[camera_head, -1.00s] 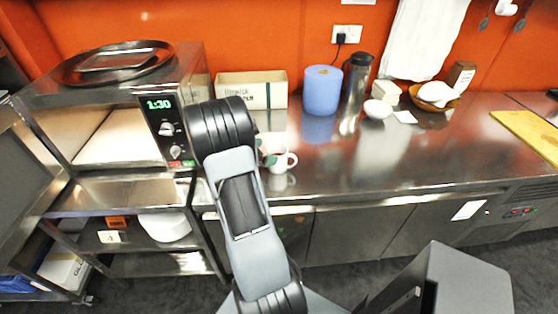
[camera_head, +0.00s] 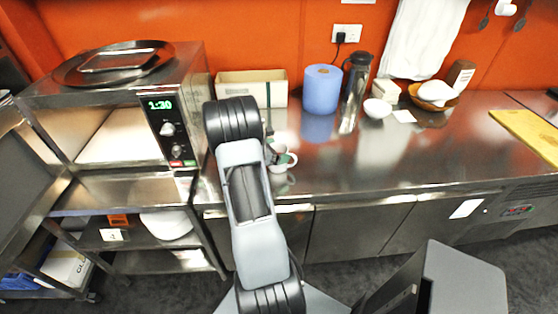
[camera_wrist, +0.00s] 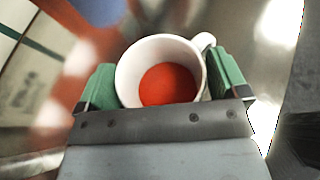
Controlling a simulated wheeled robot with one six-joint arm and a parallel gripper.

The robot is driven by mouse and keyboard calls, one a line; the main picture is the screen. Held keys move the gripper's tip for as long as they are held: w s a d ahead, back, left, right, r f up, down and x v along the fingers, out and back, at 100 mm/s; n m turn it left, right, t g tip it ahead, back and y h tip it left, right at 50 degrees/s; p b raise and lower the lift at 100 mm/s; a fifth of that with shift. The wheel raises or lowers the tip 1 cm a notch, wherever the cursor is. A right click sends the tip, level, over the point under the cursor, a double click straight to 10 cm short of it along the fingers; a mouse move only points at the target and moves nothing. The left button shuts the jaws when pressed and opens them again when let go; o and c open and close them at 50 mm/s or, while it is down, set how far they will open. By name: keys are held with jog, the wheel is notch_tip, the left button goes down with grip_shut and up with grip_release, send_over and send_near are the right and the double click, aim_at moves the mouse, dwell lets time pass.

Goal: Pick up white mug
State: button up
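The white mug (camera_wrist: 133,65) has a red-orange inside in the wrist view, and its handle is at the upper right. It stands on the steel counter in the head view (camera_head: 279,166), partly hidden by my gripper. My gripper (camera_wrist: 163,92) has two green fingers spread wide, one on each side of the mug. The gaps between fingers and mug are very small; contact is hard to tell. In the head view the gripper (camera_head: 276,154) is mostly hidden behind my arm.
A cardboard box (camera_head: 251,89) and a blue paper roll (camera_head: 322,90) stand behind the mug. A steel flask (camera_head: 356,80) and a white bowl (camera_head: 377,108) are further right. The oven (camera_head: 135,120) is close on the left. The counter right of the mug is clear.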

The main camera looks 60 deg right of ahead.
jog(key=c, duration=0.7)
jog(key=shift+c, duration=0.9)
jog(key=shift+r, duration=0.2)
